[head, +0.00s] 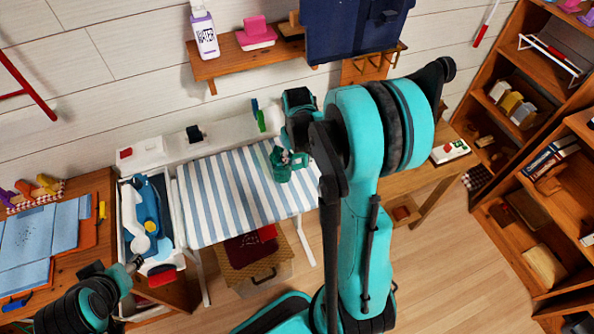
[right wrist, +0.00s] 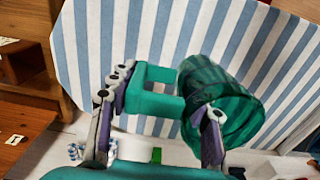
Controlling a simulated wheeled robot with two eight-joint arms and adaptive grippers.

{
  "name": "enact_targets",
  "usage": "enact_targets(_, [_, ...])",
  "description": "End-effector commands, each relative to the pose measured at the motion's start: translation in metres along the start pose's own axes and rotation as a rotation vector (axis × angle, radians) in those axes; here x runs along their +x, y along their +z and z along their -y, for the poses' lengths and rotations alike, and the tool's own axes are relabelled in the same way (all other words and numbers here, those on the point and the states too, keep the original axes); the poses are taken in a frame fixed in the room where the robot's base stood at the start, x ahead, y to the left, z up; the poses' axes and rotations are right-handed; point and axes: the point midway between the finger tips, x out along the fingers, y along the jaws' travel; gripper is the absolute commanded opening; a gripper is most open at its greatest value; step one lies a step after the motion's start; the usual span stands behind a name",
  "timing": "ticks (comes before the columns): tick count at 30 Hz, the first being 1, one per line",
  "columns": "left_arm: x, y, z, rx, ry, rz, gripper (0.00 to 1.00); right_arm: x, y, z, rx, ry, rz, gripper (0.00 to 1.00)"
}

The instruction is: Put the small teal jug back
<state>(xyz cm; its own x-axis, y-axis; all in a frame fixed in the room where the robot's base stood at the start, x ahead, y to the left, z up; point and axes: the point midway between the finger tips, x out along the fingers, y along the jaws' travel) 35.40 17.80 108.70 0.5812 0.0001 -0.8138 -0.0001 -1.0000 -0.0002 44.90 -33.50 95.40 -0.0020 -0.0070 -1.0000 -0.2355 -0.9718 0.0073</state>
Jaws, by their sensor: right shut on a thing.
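The small teal jug (head: 284,170) shows in the head view at the right end of the striped surface, with my right gripper (head: 287,154) at it. In the right wrist view the glossy dark-teal jug (right wrist: 222,98) lies tilted, its squared handle (right wrist: 155,100) toward the left. My right gripper (right wrist: 158,130) is shut on the jug, one finger beside the handle and the other against the body. Whether the jug touches the striped surface is unclear. My left gripper (head: 134,264) is at the lower left by the white tray; its fingers are too small to read.
The blue-and-white striped surface (head: 225,195) is mostly clear. A wall shelf (head: 228,62) holds a bottle (head: 203,30) and a pink object. A white tray (head: 172,215) of items stands left, a basket (head: 250,262) below, and a wooden bookcase (head: 505,70) right.

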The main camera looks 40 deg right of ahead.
Motion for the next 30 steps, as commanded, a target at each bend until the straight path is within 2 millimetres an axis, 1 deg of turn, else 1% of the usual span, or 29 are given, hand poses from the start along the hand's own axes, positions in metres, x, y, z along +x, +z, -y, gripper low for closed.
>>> enact_targets(5, [0.004, 0.003, 0.0, 0.0, 0.0, 0.0, 0.47, 0.013, -0.003, 0.001, 0.0, 0.0, 0.0, 0.01])
enact_targets(9, [0.011, 0.008, 0.0, 0.0, 0.0, 0.0, 0.47, 0.035, -0.003, 0.001, 0.0, 0.0, 0.0, 0.01])
enact_targets(11, [0.013, 0.009, 0.0, 0.0, 0.0, 0.0, 0.47, 0.042, -0.003, 0.001, 0.0, 0.0, 0.0, 0.01])
enact_targets(18, [0.011, 0.008, 0.0, 0.0, 0.0, 0.0, 0.47, 0.041, -0.003, 0.001, 0.0, 0.0, 0.0, 0.01])
enact_targets(22, [0.015, 0.011, 0.0, 0.0, 0.0, 0.0, 0.47, 0.045, -0.002, 0.001, 0.0, 0.0, 0.0, 0.01])
enact_targets(23, [0.015, 0.011, 0.0, 0.0, 0.0, 0.0, 0.47, 0.045, -0.003, 0.001, 0.0, 0.0, 0.0, 0.51])
enact_targets(24, [0.014, 0.01, 0.0, 0.0, 0.0, 0.0, 0.47, 0.045, -0.002, 0.001, 0.0, 0.0, 0.0, 0.62])
enact_targets(25, [0.014, 0.01, 0.0, 0.0, 0.0, 0.0, 0.47, 0.044, -0.002, 0.001, 0.0, 0.0, 0.0, 0.69])
enact_targets(30, [0.014, 0.01, 0.0, 0.0, 0.0, 0.0, 0.47, 0.044, -0.002, 0.001, 0.0, 0.0, 0.0, 0.69])
